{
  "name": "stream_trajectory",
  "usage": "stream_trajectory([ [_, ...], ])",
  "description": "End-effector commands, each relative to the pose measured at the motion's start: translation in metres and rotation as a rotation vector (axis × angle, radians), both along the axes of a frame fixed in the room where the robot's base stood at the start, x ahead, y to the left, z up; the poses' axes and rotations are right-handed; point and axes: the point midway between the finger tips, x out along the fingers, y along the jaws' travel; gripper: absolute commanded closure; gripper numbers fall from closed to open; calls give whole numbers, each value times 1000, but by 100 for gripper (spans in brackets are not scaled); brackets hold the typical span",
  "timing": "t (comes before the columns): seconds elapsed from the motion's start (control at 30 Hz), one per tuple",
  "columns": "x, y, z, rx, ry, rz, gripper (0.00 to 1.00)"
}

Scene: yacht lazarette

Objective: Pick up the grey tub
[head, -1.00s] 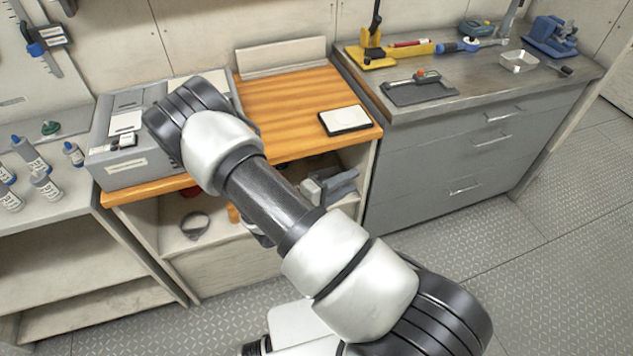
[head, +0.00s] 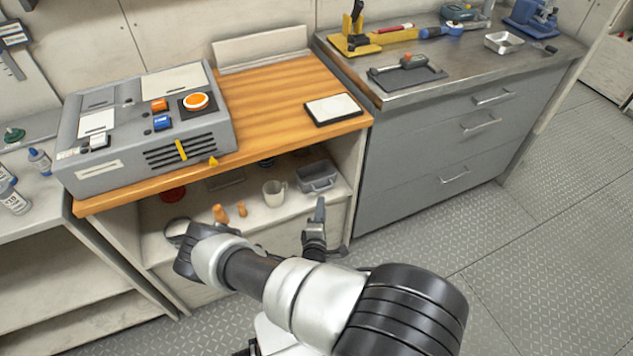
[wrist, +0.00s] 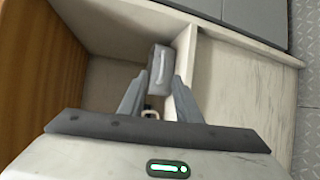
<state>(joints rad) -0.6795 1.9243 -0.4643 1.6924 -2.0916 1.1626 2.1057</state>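The grey tub (head: 317,179) sits on the shelf under the wooden counter, near the shelf's right side wall. My gripper (head: 320,207) is in front of the shelf, just below the tub in the head view. In the wrist view the tub (wrist: 161,68) shows beyond and between the two fingertips of my gripper (wrist: 160,85). The fingers are apart and nothing is held between them. In the wrist view the tub stands close to a pale side wall.
A pale mug (head: 274,193) stands left of the tub, with small orange pieces (head: 220,213) further left. The wooden counter (head: 275,105) hangs over the shelf. A grey drawer cabinet (head: 440,150) stands to the right. The floor in front is clear.

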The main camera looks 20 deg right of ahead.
Motion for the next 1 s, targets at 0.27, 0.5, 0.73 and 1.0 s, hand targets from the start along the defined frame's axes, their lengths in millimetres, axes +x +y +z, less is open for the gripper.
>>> stream_trajectory([
  [0.27, 34, -19, -9, -1, 1, -1, 69],
  [0.5, 53, -28, -20, -1, 0, 0, 69],
  [0.73, 78, -41, -25, -1, -1, -1, 69],
  [1.0, 81, -43, -24, 0, 0, -2, 69],
])
